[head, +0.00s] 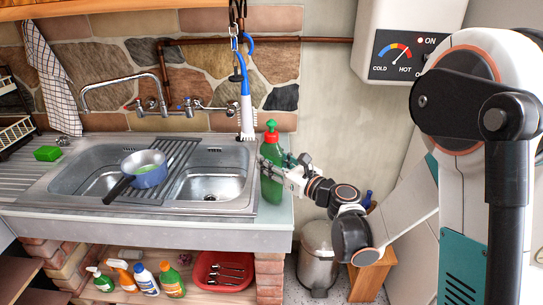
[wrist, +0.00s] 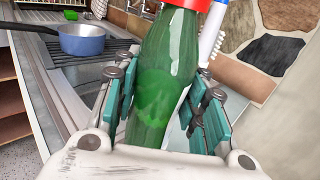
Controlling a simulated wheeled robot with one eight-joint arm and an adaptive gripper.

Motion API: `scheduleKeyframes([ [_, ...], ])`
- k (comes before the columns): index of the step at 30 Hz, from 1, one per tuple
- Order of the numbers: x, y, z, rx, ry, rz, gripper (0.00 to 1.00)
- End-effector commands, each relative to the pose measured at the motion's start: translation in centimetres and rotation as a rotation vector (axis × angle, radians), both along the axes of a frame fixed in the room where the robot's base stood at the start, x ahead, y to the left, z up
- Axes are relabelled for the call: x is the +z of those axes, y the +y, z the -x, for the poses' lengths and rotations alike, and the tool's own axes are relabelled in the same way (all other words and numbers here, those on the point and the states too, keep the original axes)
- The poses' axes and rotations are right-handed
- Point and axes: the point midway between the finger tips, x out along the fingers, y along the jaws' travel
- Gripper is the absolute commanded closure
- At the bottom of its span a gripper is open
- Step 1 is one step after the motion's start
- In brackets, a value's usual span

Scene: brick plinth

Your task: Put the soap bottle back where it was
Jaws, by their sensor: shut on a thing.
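The soap bottle (head: 271,172) is green with a red cap. It stands upright at the right end of the counter, just right of the sink. My gripper (head: 274,165) reaches it from the right and is shut around its body. In the wrist view the soap bottle (wrist: 163,65) sits between the teal finger pads of my gripper (wrist: 160,100). The bottle's base is hidden in the wrist view. I cannot tell whether the base touches the counter.
A blue pan (head: 147,170) sits on the drying rack (head: 178,160) over the sink (head: 200,182). A blue-handled brush (head: 246,105) hangs behind the bottle. A green sponge (head: 47,153) lies at left. Several bottles and a red basin (head: 222,270) fill the shelf below.

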Motion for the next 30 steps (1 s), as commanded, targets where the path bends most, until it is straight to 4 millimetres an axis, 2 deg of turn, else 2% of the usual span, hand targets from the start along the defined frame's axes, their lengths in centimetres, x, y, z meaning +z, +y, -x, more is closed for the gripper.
scheduleKeyframes([
  [1, -0.79, 0.0, -0.02, 0.0, 0.0, -0.001, 1.0],
  [3, -1.15, -0.01, 0.0, 0.0, 0.0, -0.001, 1.0],
  [15, -1.44, 0.0, 0.01, 0.0, 0.0, -0.001, 1.0],
  [16, -1.38, 0.0, 0.01, 0.0, 0.0, 0.0, 0.55],
  [18, -1.34, 0.0, 0.01, 0.0, 0.0, 0.0, 0.41],
  [30, -1.04, -0.01, 0.01, 0.0, 0.0, 0.0, 0.41],
])
